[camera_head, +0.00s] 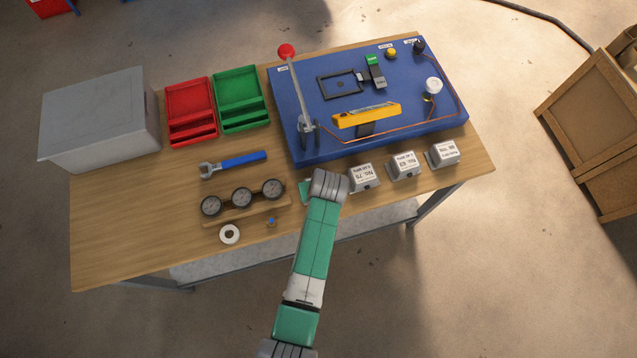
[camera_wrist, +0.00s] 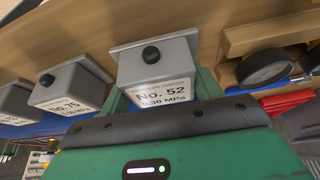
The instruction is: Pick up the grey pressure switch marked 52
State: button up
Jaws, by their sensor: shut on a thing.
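I cannot tell whether the switch is clear of the table. In the head view my own arm hides this switch, and only a little green of my gripper (camera_head: 304,191) shows beside the wrist.
A similar grey switch marked 75 (camera_wrist: 72,84) stands close beside it, also in the head view (camera_head: 361,178), with two more grey switches to the right. A wooden stand with gauges (camera_head: 242,198) is on the other side. The blue panel (camera_head: 300,148) lies behind.

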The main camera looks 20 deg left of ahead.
notch_tip(320, 180, up, 3)
jog(key=shift+f, duration=0.1)
jog(key=s+d+p, duration=0.1)
jog(key=s+d, duration=0.2)
jog(key=s, duration=0.4)
jog(key=s+d+r+p, duration=0.1)
jog(key=s+d, duration=0.2)
jog(key=s, duration=0.4)
jog(key=shift+s+r, duration=0.2)
jog(key=shift+s, duration=0.2)
